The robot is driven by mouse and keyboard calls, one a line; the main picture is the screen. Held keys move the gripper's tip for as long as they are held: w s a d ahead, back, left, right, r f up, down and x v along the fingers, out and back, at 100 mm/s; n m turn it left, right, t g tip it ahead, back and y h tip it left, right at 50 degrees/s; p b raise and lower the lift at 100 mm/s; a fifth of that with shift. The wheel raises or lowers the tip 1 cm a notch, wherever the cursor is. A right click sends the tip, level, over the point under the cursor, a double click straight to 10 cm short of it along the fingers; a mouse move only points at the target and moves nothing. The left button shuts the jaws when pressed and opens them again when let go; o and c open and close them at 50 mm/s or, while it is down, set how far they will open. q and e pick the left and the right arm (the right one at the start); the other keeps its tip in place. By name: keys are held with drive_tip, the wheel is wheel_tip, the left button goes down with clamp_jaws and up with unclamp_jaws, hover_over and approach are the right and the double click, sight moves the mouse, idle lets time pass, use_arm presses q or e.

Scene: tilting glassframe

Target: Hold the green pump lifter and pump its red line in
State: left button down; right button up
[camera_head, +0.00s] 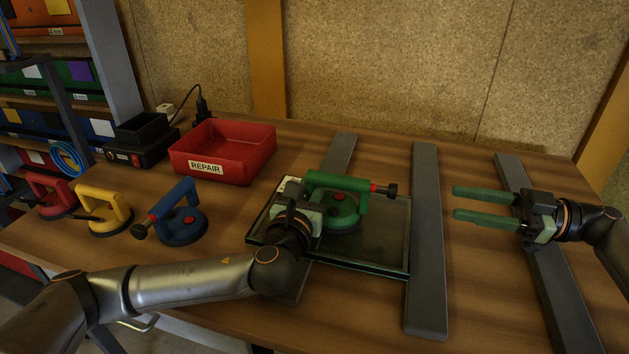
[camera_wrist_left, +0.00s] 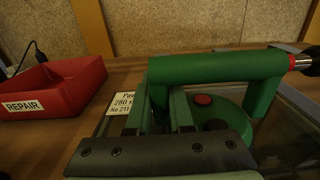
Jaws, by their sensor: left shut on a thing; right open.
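The green pump lifter (camera_head: 345,210) sits with its round cup on a glass pane (camera_head: 380,250). Its plunger with a black knob (camera_head: 390,190) points right, and a red line (camera_head: 374,187) shows at the plunger's base. The red line also shows in the left wrist view (camera_wrist_left: 292,62). My left gripper (camera_head: 306,205) is shut on the left end of the lifter's handle; the left wrist view shows its fingers (camera_wrist_left: 165,112) at the handle's left leg. My right gripper (camera_head: 456,202) is open and empty, right of the lifter, with its green fingers pointing left.
Grey bars (camera_head: 426,240) lie on the wooden table, some under the pane. Red (camera_head: 52,196), yellow (camera_head: 103,210) and blue (camera_head: 180,213) lifters stand at left. A red REPAIR bin (camera_head: 222,150) stands behind.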

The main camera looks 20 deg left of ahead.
drive_tip(key=shift+c, duration=0.2)
idle(0.4)
drive_tip(key=c, duration=0.3)
drive_tip(key=shift+r, duration=0.2)
drive_tip(key=shift+c, duration=0.8)
drive_tip(key=r+m+t+y, duration=0.1)
drive_tip(key=r+m, duration=0.1)
drive_tip(key=d+r+m+t+y, duration=0.1)
drive_tip(key=r+t, duration=0.1)
drive_tip(key=d+r+m+t+y, duration=0.1)
drive_tip(key=r+m+t, duration=0.1)
drive_tip(key=shift+w+m+y, duration=0.3)
drive_tip(key=shift+y, duration=0.1)
clamp_jaws()
drive_tip(key=s+f+m+t+h, duration=0.3)
drive_tip(key=s+m+t, duration=0.1)
drive_tip(key=m, duration=0.7)
drive_tip(key=s+d+f+m+t+h, duration=0.1)
drive_tip(key=s+f+m+t+h, duration=0.2)
drive_tip(key=m, duration=0.9)
drive_tip(key=shift+s+f+t+h, duration=0.2)
drive_tip(key=shift+s+t+h, duration=0.5)
drive_tip(key=shift+s, duration=0.45)
